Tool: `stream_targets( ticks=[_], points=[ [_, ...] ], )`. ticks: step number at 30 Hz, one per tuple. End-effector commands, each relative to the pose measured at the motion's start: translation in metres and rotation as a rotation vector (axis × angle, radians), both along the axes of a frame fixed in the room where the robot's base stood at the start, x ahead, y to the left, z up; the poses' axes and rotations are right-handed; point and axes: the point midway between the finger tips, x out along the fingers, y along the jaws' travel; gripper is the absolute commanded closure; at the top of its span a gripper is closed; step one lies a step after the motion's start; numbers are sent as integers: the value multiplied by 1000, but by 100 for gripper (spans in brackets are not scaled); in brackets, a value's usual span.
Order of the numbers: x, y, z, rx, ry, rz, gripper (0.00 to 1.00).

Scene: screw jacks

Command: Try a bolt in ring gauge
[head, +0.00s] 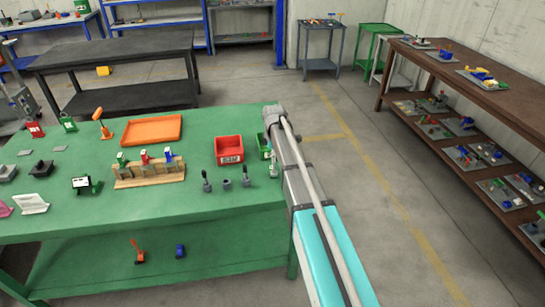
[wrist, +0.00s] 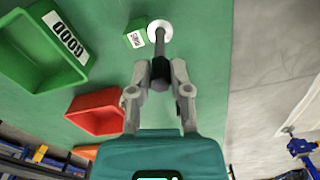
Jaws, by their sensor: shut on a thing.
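In the wrist view my gripper (wrist: 160,82) is shut on a dark bolt (wrist: 159,50) by its thick black end. The grey shank points away from the fingers and its far end overlaps a white round ring (wrist: 160,30), apparently the ring gauge. I cannot tell whether the tip is inside it or above it. A small green labelled block (wrist: 134,39) is beside the ring. A green bin marked GOOD (wrist: 62,42) and a red bin (wrist: 97,112) lie to the left.
In the head view, the red bin (head: 229,150) stands on the green table (head: 130,225), with a green bin (head: 264,146) partly behind my arm. Dark upright bolts (head: 206,182) (head: 245,182) flank a short grey piece (head: 227,184). A wooden rack (head: 150,175) and orange tray (head: 152,130) are farther left.

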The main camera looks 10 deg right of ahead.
Motion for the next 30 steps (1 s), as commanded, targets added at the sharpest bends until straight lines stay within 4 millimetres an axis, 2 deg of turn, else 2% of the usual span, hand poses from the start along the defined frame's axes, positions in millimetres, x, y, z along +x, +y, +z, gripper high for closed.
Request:
stream_targets(
  ticks=[30],
  points=[
    [0,0,-23,0,0,0,100]
  ],
)
